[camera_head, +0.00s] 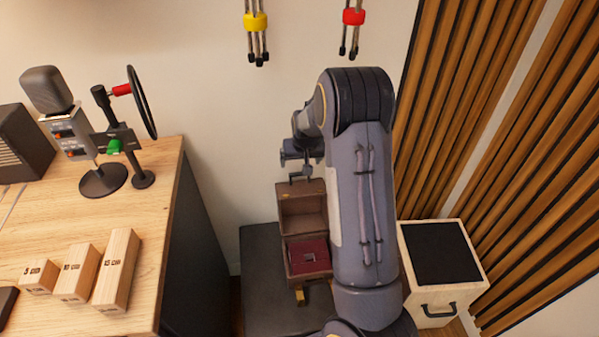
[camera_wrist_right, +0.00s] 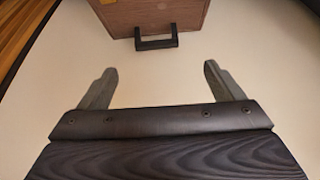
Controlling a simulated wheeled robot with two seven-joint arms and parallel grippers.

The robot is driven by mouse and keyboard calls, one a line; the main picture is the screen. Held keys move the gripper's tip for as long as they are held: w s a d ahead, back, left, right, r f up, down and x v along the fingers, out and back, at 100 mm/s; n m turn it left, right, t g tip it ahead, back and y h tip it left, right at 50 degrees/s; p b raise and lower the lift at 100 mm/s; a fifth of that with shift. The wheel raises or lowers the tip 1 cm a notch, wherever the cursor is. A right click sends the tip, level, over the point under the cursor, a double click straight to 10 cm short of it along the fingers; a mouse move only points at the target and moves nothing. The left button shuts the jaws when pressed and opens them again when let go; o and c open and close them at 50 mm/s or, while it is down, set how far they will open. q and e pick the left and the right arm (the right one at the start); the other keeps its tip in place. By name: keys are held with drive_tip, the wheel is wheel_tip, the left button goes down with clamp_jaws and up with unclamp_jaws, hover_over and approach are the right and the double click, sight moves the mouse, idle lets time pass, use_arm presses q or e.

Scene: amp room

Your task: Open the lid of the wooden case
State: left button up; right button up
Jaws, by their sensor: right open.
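The wooden case (camera_head: 290,272) stands on a dark low surface, with a dark red interior and a gold clasp at its front. Its lid (camera_head: 302,225) stands raised at the back, so the case is open. A dark handle (camera_head: 305,179) is at the lid's upper edge; the wrist view shows the handle (camera_wrist_right: 157,44) on a brown wooden panel (camera_wrist_right: 150,14). My right gripper (camera_wrist_right: 160,84) is open and empty, its fingertips short of the handle and apart from it. In the head view it is just above the lid, partly hidden by my arm. My left gripper is not in view.
A wooden table (camera_head: 150,215) at the left holds a microphone (camera_head: 48,90), a pop filter stand (camera_head: 140,120) and wooden blocks (camera_head: 118,268). A pale box with a black top (camera_head: 440,252) stands right of my arm. Slatted panels (camera_head: 450,110) line the right wall.

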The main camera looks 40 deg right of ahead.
sight(299, 173)
drive_tip(key=x, duration=0.9)
drive_tip(key=shift+w+d, duration=0.1)
drive_tip(key=shift+d, duration=0.25)
